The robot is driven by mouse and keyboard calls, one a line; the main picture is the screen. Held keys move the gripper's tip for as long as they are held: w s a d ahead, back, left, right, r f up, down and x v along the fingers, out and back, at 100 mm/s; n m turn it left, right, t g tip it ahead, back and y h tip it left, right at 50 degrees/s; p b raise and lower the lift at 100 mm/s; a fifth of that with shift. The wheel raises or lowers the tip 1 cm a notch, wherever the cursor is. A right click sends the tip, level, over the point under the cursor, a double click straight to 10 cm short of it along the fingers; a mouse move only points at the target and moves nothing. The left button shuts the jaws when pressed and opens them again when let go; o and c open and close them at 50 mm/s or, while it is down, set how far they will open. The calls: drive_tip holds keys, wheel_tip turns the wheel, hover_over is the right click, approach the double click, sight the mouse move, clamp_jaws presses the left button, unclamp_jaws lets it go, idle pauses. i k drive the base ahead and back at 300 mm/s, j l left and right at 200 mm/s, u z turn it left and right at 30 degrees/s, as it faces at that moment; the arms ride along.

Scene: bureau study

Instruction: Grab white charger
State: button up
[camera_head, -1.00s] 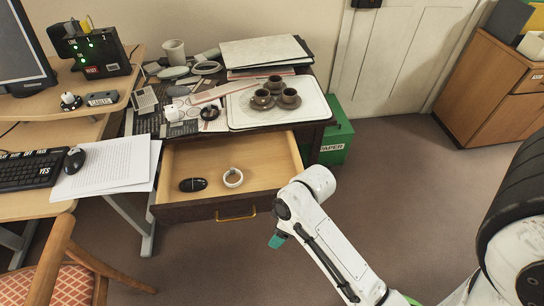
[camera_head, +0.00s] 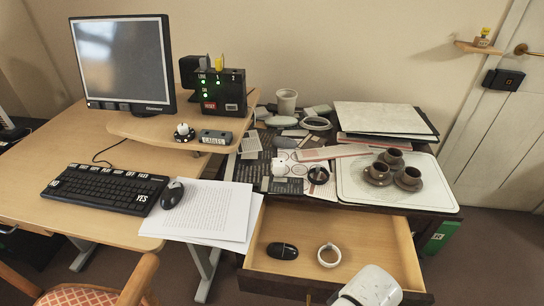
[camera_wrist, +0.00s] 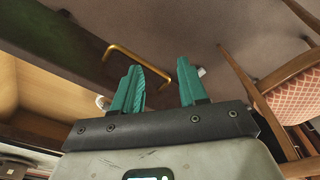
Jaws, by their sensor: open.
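A small white object that looks like the charger (camera_head: 280,166) lies among flat grey and white items on the dark desk, left of the tray. It is small in the head view, so I cannot be sure what it is. My gripper (camera_wrist: 158,66) shows in the wrist view with its two teal fingers apart and nothing between them. It is near the brass handle (camera_wrist: 137,62) of the drawer front, away from the desktop items. In the head view only a white part of my arm shows at the bottom, in front of the drawer.
The open drawer (camera_head: 350,230) juts out below the desktop, holding a black mouse (camera_head: 282,251) and a white ring (camera_head: 329,255). A white tray (camera_head: 440,196) carries brown cups. Paper sheets (camera_head: 215,212) overhang at left. A chair (camera_wrist: 290,80) stands beside my gripper.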

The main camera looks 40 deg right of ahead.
sight(278, 165)
drive_tip(key=i+u, duration=0.45)
drive_tip(key=i, duration=0.55)
